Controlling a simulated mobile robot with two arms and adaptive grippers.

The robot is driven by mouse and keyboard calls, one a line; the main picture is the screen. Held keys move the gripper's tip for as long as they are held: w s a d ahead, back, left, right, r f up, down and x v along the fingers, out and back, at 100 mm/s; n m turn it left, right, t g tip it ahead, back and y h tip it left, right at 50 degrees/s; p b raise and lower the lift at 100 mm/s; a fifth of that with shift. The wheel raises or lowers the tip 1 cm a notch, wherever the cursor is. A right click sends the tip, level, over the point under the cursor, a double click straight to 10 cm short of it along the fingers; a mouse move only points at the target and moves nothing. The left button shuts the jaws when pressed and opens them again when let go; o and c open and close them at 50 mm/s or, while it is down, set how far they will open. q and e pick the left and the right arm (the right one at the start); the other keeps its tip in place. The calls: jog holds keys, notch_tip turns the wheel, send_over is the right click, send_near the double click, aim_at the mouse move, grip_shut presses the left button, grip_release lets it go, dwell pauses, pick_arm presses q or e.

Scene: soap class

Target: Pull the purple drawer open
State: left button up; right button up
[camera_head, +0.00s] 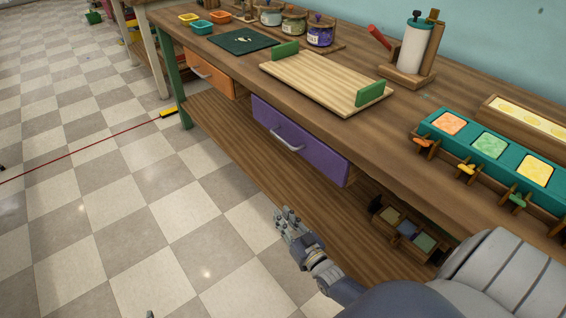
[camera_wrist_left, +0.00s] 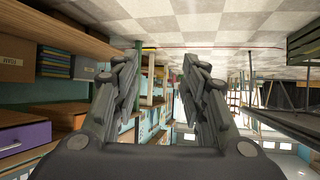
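The purple drawer (camera_head: 318,152) sits under the wooden bench top and looks shut. Its pale metal handle (camera_head: 286,140) is on the front. In the left wrist view, which appears upside down, a purple drawer front (camera_wrist_left: 24,138) shows at the lower left. My right gripper (camera_head: 284,214) is below the drawer and in front of the lower shelf, apart from the handle. Its fingers are spread and empty. My left gripper (camera_wrist_left: 158,72) is open and empty in its wrist view; in the head view, at most a grey tip shows at the bottom edge.
An orange drawer (camera_head: 209,74) is left of the purple one. A wooden tray with green handles (camera_head: 318,80) stands on the bench top above it. A small sectioned box (camera_head: 403,232) is on the lower shelf (camera_head: 235,140). The tiled floor (camera_head: 130,200) in front is clear.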

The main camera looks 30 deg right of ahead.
notch_tip(320, 180, up, 6)
jog(key=w+d+m+t+h+b, duration=0.1)
jog(key=w+d+t+b, duration=0.1)
jog(key=t+b, duration=0.2)
jog(key=m+t+h+b, duration=0.2)
jog(key=t+b, duration=0.2)
send_near(283, 141)
jog(key=x, duration=0.8)
jog(key=shift+w+d, duration=0.2)
jog(key=shift+w, duration=0.35)
pick_arm(q)
notch_tip(283, 141, up, 21)
jog(key=d+t+h, duration=0.1)
jog(key=t+h, duration=0.1)
jog(key=t, duration=0.5)
jog(key=shift+w+f, duration=0.2)
jog(key=shift+w, duration=0.15)
pick_arm(e)
jog(key=shift+w+r, duration=0.4)
pick_arm(q)
jog(key=shift+d, duration=0.1)
pick_arm(e)
grip_shut()
